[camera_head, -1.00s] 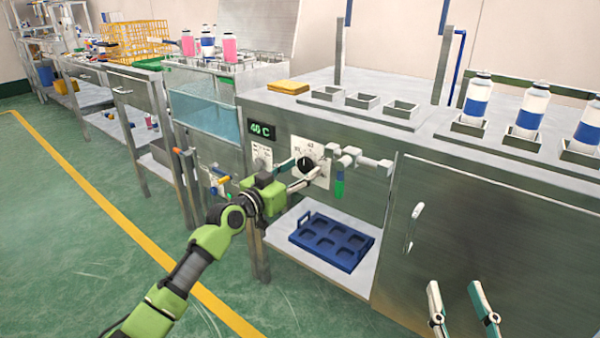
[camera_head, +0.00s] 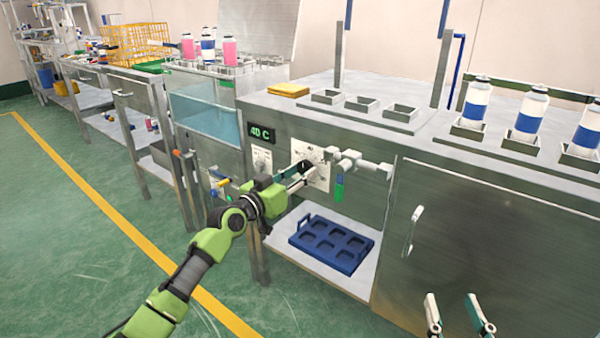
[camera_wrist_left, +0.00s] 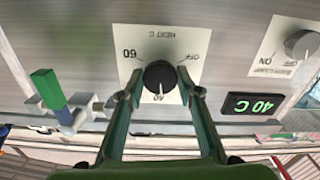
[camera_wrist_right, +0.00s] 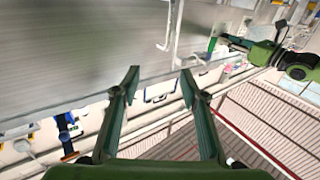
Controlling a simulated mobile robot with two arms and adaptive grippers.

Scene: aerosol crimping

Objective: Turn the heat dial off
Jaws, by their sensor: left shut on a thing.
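The black heat dial (camera_wrist_left: 160,77) sits on a white plate (camera_wrist_left: 160,55) marked HEAT C, with OFF and 60 labels; the left wrist view shows it upside down. The dial also shows small in the head view (camera_head: 305,166). My left gripper (camera_wrist_left: 161,88) has its fingers on both sides of the dial, shut on it. The dial's pointer seems to be at the 40 mark, though it is small. The green display (camera_head: 262,133) reads 40 C. My right gripper (camera_wrist_right: 160,76) is open and empty, in front of the cabinet door in the head view (camera_head: 450,298).
A second knob plate (camera_head: 262,160) with ON and OFF marks is left of the heat dial. A valve pipe with a green handle (camera_head: 339,189) is close on its right. A blue tray (camera_head: 333,243) lies on the shelf below. Bottles stand on the counter.

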